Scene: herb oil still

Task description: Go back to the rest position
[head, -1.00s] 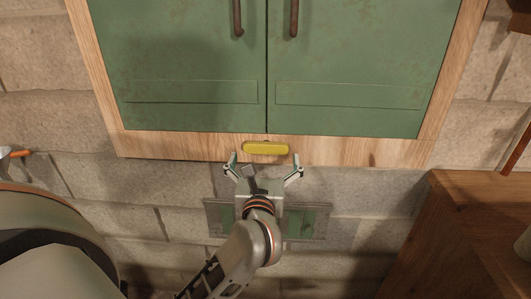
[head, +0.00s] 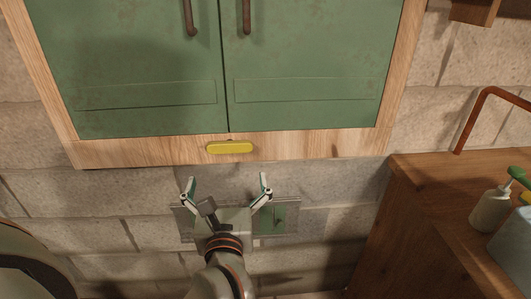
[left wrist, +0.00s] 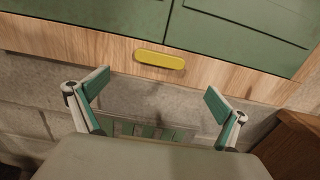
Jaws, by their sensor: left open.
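My left gripper (head: 228,190) is open and empty in the head view, below the wooden bottom edge of a green cabinet (head: 150,60). Its two spread fingers also show in the left wrist view (left wrist: 158,100). A yellow bar (head: 230,147) is on the cabinet's bottom wooden rail, above and apart from the fingers. The bar shows ahead of the fingers in the left wrist view (left wrist: 160,59). My right gripper is in neither view.
A wooden counter (head: 415,200) stands at the right with a pump bottle (head: 492,208) and a grey-blue container (head: 513,248) on it. A copper pipe (head: 473,118) rises behind it. A flat panel (head: 290,222) is on the stone wall behind my gripper.

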